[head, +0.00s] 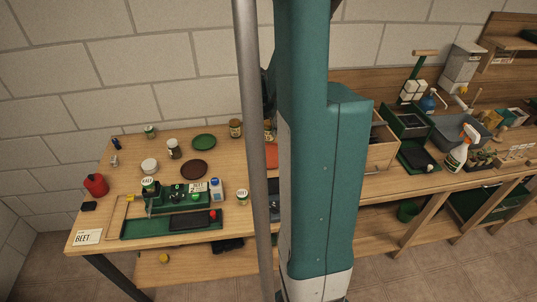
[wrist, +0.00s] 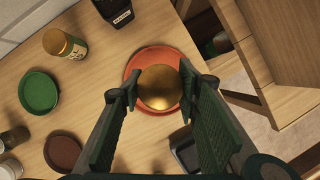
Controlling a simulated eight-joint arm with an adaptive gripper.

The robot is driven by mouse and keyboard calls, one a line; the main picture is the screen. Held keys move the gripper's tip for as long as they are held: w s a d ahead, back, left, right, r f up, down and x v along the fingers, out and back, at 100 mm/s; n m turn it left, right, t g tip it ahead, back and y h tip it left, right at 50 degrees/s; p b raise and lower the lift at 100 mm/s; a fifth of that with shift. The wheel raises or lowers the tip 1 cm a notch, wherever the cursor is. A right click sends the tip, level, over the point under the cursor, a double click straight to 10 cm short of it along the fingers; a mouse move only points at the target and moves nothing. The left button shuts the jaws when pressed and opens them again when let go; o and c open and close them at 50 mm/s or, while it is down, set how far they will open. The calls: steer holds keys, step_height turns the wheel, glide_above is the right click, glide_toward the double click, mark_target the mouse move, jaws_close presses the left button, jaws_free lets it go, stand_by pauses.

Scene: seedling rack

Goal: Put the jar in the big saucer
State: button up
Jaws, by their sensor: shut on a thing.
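My gripper (wrist: 160,80) is shut on a jar with a round gold lid (wrist: 159,92), one finger on each side of it. The orange-red saucer (wrist: 145,56) lies under the jar in the wrist view, its rim showing around the jar. It looks the largest of the saucers there. I cannot tell whether the jar's base touches it. In the head view, my arm and a grey pole hide most of the orange-red saucer (head: 271,157), and the jar (head: 268,127) shows only in part above it.
A green saucer (wrist: 39,90) and a dark brown saucer (wrist: 63,153) lie to the left. Another gold-lidded jar (wrist: 64,44) and a dark labelled container (wrist: 115,12) stand nearby. A wooden drawer unit (wrist: 265,60) is on the right.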

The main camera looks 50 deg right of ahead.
mark_target(268, 138)
steer(key=shift+f+b, duration=0.35)
steer(key=shift+f, duration=2.55)
steer(key=shift+f, duration=2.1)
steer(key=shift+f+b, duration=0.15)
steer(key=shift+b, duration=0.3)
steer(key=o, duration=0.9)
steer(key=shift+r, duration=0.25)
steer(key=shift+p+v, duration=0.9)
steer(key=shift+v, duration=5.05)
